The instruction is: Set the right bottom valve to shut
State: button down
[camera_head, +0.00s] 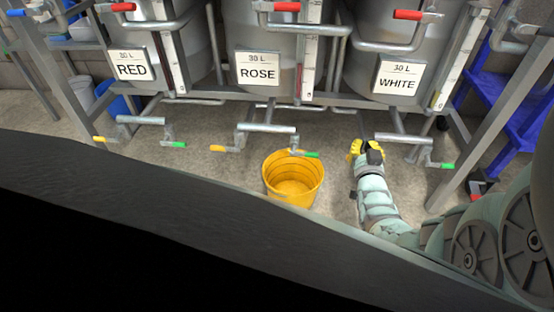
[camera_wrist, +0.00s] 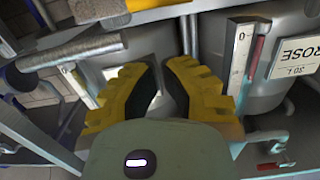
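The right tank, labelled WHITE (camera_head: 397,82), has a bottom outlet pipe (camera_head: 402,138) at the right in the head view. A green-tipped valve handle (camera_head: 440,165) sits at this pipe's right end, apart from my gripper. The pipe's left end is close to my gripper (camera_head: 367,150), which hides any handle there. My gripper's yellow fingers are spread apart in the wrist view (camera_wrist: 161,92), with no clear object held between them. A grey pipe (camera_wrist: 75,50) passes left of the fingers in that view; I cannot tell which pipe it is.
A yellow bucket (camera_head: 293,180) stands on the floor left of my arm, below the middle outlet (camera_head: 267,129). A blue step ladder (camera_head: 515,100) and a frame leg (camera_head: 490,120) stand at the right. The floor between bucket and arm is clear.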

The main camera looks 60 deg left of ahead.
notch_tip(320, 180, down, 3)
jog(key=shift+s+a+f+b, duration=0.1)
jog(key=shift+s+b, duration=0.05)
jog(key=shift+b, duration=0.7)
jog(key=shift+a, duration=0.1)
jog(key=shift+f+b, duration=0.45)
jog(key=shift+f, duration=0.25)
